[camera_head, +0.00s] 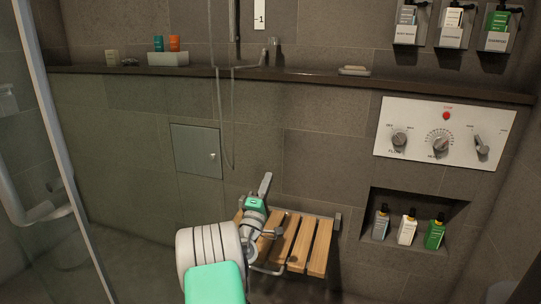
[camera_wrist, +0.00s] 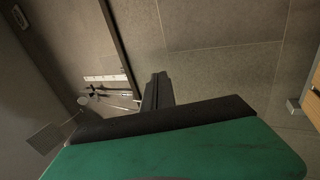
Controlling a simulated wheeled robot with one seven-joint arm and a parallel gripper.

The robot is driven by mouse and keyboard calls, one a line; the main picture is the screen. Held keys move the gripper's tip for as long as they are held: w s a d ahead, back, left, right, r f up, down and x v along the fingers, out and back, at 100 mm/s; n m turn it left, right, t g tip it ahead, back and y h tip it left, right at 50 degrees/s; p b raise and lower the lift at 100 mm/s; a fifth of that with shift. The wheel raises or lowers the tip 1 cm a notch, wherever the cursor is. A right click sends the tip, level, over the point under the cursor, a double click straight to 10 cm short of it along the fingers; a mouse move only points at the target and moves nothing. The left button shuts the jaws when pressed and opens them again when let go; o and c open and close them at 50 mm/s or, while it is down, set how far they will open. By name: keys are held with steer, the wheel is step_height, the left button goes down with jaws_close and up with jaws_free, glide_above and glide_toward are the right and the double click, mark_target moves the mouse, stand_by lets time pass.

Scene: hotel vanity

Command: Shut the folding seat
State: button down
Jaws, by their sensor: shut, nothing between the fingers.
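The folding seat (camera_head: 318,249) has light wooden slats on a grey metal frame. It is folded down, sticking out from the tiled wall low in the head view. Its left part is hidden behind my arm. My gripper (camera_head: 266,182) is at the seat's left side, its fingers pointing up, shut and empty. I cannot tell whether it touches the seat. In the wrist view the shut fingers (camera_wrist: 157,78) stand in front of bare wall tiles. A strip of the wooden seat (camera_wrist: 314,75) shows at the right edge there.
A niche with several bottles (camera_head: 407,228) is right of the seat, below a white control panel (camera_head: 443,134). A ledge (camera_head: 290,78) runs along the wall above. A small wall hatch (camera_head: 196,151) and a hanging shower hose (camera_head: 222,125) are at upper left. A glass door frame (camera_head: 62,150) stands left.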

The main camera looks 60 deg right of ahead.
steer(key=x, duration=1.2)
steer(key=shift+p, duration=0.35)
steer(key=shift+s+f, duration=0.1)
steer(key=shift+f, duration=0.05)
stand_by(0.5)
